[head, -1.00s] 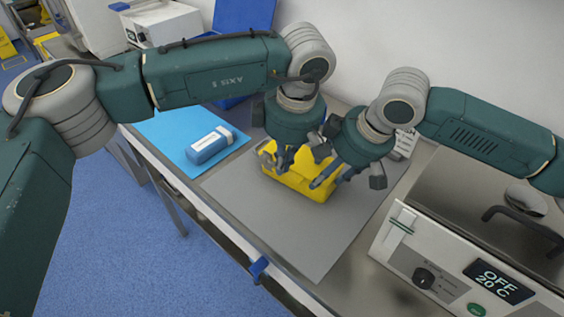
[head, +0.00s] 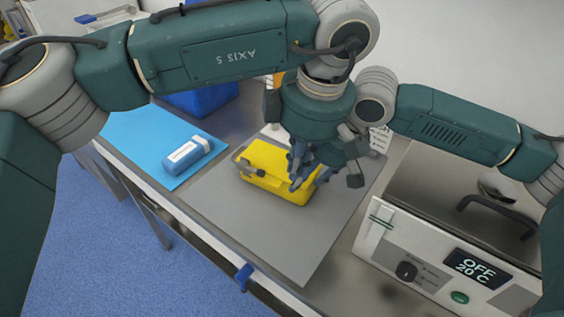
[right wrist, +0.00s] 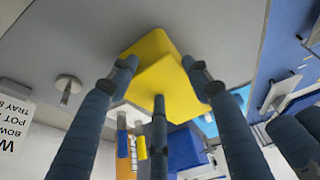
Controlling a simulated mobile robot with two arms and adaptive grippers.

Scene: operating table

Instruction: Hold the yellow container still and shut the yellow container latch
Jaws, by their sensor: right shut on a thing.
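The yellow container (head: 268,176) sits on the grey mat in the head view. A grey metal latch piece (head: 250,168) shows at its left end; I cannot tell whether it is fully shut. My right gripper (head: 318,178) is shut on the container's right end. In the right wrist view, the fingers of my right gripper (right wrist: 160,80) straddle the yellow container (right wrist: 165,72). My left gripper (head: 297,165) is just above the container's right part, overlapping the right gripper in the picture. Its fingers are partly hidden, and their opening is unclear.
A blue bottle with a white label (head: 188,155) lies on a light blue mat (head: 128,140) to the left. A device with an "OFF 20 C" display (head: 475,268) stands at the right. The grey mat (head: 260,235) is clear in front of the container.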

